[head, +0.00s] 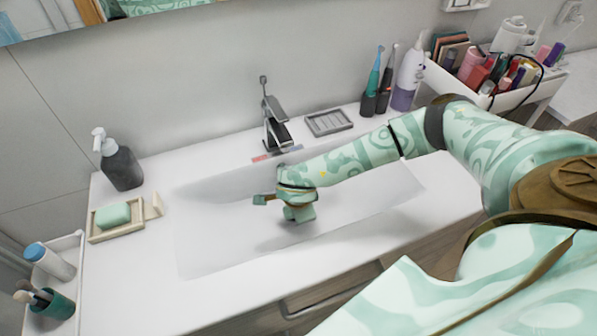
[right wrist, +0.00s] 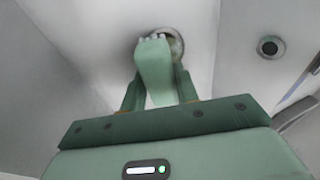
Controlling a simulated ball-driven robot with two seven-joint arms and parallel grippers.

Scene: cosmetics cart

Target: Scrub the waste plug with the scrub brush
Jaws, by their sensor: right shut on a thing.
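My right gripper (head: 264,199) reaches low into the white basin (head: 205,235) from the right. In the right wrist view its fingers (right wrist: 158,92) are shut on the pale green scrub brush (right wrist: 154,70). The brush's whitish bristle end is at the round metal waste plug (right wrist: 178,45) and covers part of it. A yellowish-brown patch shows on the plug beside the bristles. I cannot tell whether the bristles press on it. In the head view I cannot make out the plug. My left gripper is out of view.
A faucet (head: 275,126) stands behind the basin, with an empty soap tray (head: 328,122) to its right. Electric toothbrushes (head: 373,86) stand at the back right. A dark pump bottle (head: 121,166) and green soap (head: 113,215) stand left. A round overflow hole (right wrist: 271,47) is right of the plug.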

